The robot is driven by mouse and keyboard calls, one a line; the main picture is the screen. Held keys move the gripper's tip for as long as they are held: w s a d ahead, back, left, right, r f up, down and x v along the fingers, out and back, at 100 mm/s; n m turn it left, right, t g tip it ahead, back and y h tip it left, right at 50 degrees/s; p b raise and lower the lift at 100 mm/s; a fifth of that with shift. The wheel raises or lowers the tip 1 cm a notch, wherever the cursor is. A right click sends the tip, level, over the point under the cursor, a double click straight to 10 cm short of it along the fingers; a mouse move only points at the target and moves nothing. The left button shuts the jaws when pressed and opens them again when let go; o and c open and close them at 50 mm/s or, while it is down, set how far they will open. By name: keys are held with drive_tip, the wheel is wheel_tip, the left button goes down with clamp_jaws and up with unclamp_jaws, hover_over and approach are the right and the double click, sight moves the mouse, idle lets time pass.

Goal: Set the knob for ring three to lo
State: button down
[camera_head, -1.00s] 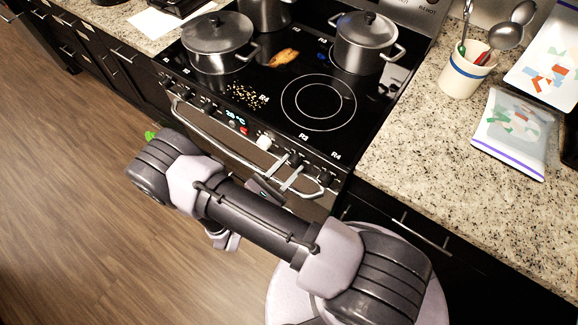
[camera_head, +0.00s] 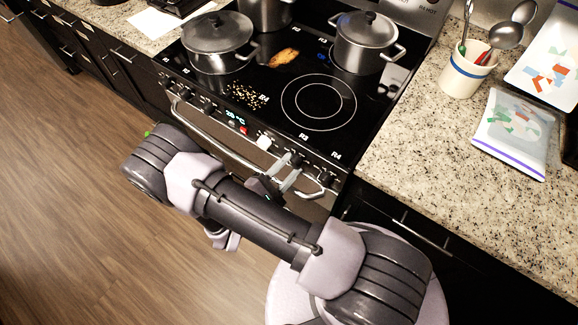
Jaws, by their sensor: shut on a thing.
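The black stove (camera_head: 215,122) has a row of knobs on its front panel, beside a handle rail. The knob held (camera_head: 298,159) sits below the R3 label (camera_head: 302,137) on the glass edge. My gripper (camera_head: 288,167) reaches the panel from the front, and its pale fingers are shut on this knob. The fingers hide most of it, so its setting cannot be read. Another knob (camera_head: 328,180) stands to the right, below the R4 label (camera_head: 336,154).
The front right ring (camera_head: 318,102) is bare. The rail (camera_head: 215,140) runs close under the fingers.

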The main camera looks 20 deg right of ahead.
drive_tip(key=shift+m, duration=1)
drive_tip(key=c, duration=0.9)
unclamp_jaws()
drive_tip(key=p+v, duration=0.2)
drive_tip(key=v, duration=1.5)
drive_tip(key=shift+s+a+r, duration=0.15)
drive_tip(key=shift+s, duration=0.05)
